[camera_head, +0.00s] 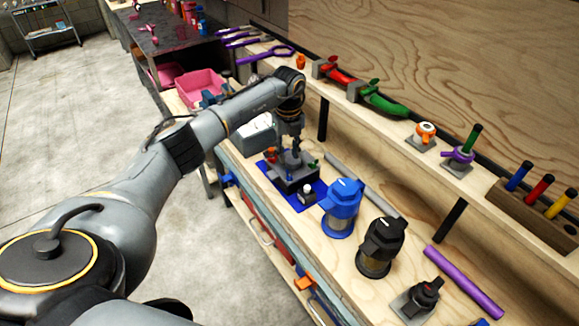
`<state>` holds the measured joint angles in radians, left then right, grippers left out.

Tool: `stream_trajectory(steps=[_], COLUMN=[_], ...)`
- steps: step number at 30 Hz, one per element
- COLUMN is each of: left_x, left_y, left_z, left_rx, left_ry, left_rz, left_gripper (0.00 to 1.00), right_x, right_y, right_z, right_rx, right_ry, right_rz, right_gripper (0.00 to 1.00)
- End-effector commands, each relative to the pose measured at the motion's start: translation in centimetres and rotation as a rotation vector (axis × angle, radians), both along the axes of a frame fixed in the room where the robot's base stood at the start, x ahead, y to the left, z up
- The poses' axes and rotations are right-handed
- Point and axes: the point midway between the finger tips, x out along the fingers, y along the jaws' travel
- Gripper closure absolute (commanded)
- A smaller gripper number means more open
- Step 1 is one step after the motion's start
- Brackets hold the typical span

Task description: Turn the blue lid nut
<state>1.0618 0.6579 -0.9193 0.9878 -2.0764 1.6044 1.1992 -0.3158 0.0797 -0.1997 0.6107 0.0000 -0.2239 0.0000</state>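A filter with a blue lid (344,192) stands upright on the wooden workbench, right of the blue mat (314,203). A nut shape stands on top of the lid, also blue. My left arm reaches in from the left, and its gripper (296,150) points down above a grey block-like fixture (292,177) on the mat. The gripper is behind and left of the blue lid, apart from it. Its fingers are small and dark, so their opening and any contact with the fixture are unclear. My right gripper is not in view.
A black-lidded filter (380,248) and a small black device (423,298) stand nearer on the bench. A grey rod (368,190) and a purple rod (463,281) lie nearby. The raised back shelf holds a red tool (340,76), a green tool (386,106) and a wooden handle rack (535,212).

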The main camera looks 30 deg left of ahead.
Motion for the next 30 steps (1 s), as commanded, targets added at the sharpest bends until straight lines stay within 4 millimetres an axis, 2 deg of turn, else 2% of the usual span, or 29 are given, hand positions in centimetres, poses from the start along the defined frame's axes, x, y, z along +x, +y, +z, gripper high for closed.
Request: stream_trajectory(steps=[3,6,12,17,24,26,28,29,30], left_x=[-0.1,0.0,0.1,0.1,0.1,0.1,0.1,0.1,0.1], left_y=[-0.1,-0.1,-0.1,-0.1,-0.1,-0.1,-0.1,-0.1,-0.1], left_z=[-2.5,-4.4,-7.0,-7.8,-7.9,-7.9,-7.8,-7.8,-7.8], left_rx=[-0.002,-0.003,-0.002,-0.002,-0.002,-0.002,-0.002,-0.001,-0.002], left_ry=[0.005,0.003,0.0,-0.001,-0.001,-0.001,-0.001,-0.002,-0.001], left_rz=[0.0,0.0,0.0,-0.001,-0.002,-0.002,-0.001,-0.001,-0.001], left_gripper=[0.71,0.71,0.71,0.71,0.71,0.81,0.95,1.0,1.0], right_x=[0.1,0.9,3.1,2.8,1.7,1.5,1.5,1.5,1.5], right_y=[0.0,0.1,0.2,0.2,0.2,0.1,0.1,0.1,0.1], right_z=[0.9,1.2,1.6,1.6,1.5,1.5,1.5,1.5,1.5], right_rx=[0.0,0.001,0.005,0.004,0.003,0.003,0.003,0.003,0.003], right_ry=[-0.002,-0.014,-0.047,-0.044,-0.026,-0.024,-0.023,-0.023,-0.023], right_rz=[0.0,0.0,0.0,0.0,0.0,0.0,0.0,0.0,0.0], right_gripper=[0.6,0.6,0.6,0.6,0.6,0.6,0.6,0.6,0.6])
